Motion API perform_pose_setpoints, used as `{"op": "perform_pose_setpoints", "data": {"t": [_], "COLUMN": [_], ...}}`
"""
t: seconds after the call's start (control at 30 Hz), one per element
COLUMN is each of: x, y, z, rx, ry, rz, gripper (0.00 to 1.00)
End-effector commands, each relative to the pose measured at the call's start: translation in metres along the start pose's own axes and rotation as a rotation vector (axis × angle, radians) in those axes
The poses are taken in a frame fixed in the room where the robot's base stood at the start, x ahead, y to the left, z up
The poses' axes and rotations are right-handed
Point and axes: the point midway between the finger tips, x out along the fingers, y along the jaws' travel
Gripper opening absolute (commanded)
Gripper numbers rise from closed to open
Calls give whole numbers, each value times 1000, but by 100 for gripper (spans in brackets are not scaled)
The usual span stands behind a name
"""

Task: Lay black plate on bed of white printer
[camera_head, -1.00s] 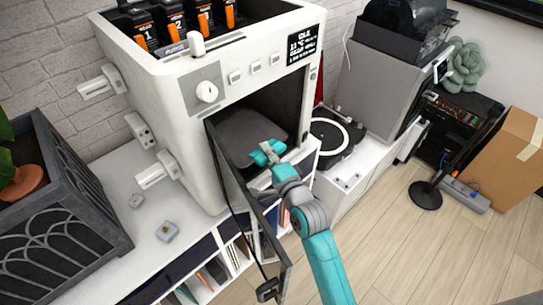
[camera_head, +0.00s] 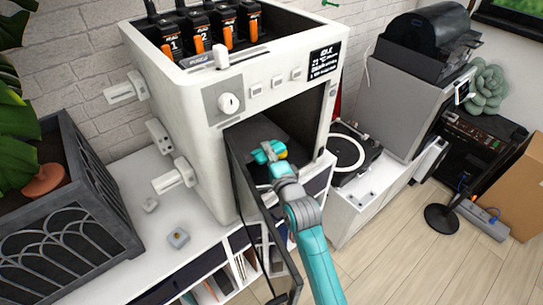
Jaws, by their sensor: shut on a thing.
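The white printer (camera_head: 203,108) stands on a white shelf unit, with its dark front door (camera_head: 262,215) swung open towards me. A dark flat surface, which looks like the black plate (camera_head: 262,134), shows inside the chamber opening. My gripper (camera_head: 268,152) is at the opening, on the plate's near side, and is shut on it. The fingertips and the plate's near edge are partly hidden by the gripper's own body. The printer bed under the plate is hidden, so I cannot tell whether the plate touches it.
The open door stands close to the left of my arm. A turntable (camera_head: 349,152) sits right of the printer, with a grey cabinet (camera_head: 400,95) beyond it. A planter (camera_head: 72,205) stands at the left.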

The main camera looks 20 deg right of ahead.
Motion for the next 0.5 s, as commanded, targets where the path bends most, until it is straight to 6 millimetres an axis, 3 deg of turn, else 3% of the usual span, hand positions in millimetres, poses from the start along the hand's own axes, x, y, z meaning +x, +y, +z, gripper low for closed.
{"op": "perform_pose_setpoints", "data": {"t": [0.37, 0.5], "x": [25, 26], "y": [-1, 9], "z": [8, 8], "rx": [0, 0], "ry": [-1, 0], "rz": [-1, 1], "gripper": [0, 0]}}
